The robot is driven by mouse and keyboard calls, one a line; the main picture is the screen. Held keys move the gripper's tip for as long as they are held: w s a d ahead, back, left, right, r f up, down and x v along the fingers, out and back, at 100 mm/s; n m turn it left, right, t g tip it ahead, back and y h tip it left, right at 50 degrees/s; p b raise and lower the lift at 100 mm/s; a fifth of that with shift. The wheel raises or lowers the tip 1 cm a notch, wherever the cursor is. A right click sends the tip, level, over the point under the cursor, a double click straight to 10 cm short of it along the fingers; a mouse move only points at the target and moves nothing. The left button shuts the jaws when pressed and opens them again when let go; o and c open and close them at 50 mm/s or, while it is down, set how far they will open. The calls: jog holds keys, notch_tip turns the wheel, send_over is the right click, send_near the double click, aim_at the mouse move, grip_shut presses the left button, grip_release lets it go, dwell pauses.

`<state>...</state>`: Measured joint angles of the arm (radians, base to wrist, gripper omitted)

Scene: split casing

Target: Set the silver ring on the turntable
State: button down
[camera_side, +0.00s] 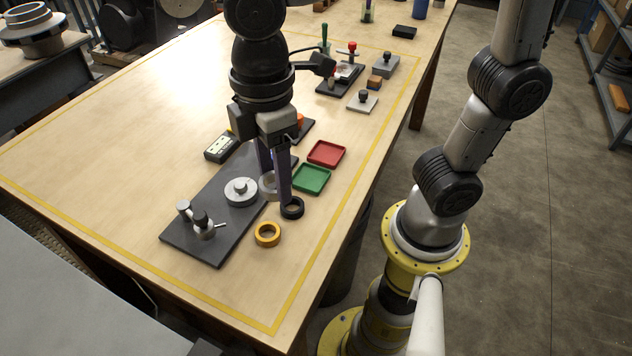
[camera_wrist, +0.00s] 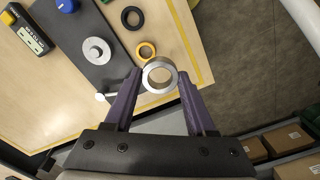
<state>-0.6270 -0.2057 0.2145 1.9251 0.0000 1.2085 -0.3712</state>
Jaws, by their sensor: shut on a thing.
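My gripper (camera_side: 275,190) is shut on the silver ring (camera_wrist: 159,91). The ring sits between the two purple fingertips in the wrist view, its hole facing the camera. In the side view the ring (camera_side: 265,186) shows partly, behind a finger, just right of the turntable. It appears held above the work surface; the exact height is hard to tell. The turntable (camera_side: 240,191) is a pale round disc with a small central hub, on a dark base plate (camera_side: 225,220). It also shows in the wrist view (camera_wrist: 97,51), up and left of the ring, with nothing around its hub.
A black ring (camera_side: 292,208) and a yellow ring (camera_side: 267,235) lie on the table right of the plate. A knobbed metal fixture (camera_side: 204,224) stands on the plate's near end. A green tray (camera_side: 312,179), a red tray (camera_side: 326,153) and a meter (camera_side: 222,147) are nearby. The table's left side is clear.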

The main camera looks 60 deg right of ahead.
aim_at(240, 185)
jog(key=w+d+f+m, duration=0.1)
jog(key=w+d, duration=0.1)
jog(key=w, duration=0.2)
jog(key=w+d+f+m, duration=0.1)
jog(key=w+d+f, duration=0.1)
jog(key=w, duration=0.2)
jog(key=w+d+f+m, duration=0.1)
jog(key=w+d+m, duration=0.1)
jog(key=w, duration=0.2)
jog(key=shift+w+f, duration=0.2)
jog(key=shift+f, duration=2.65)
jog(key=shift+f, duration=0.8)
grip_release()
jog(key=shift+r, duration=3.5)
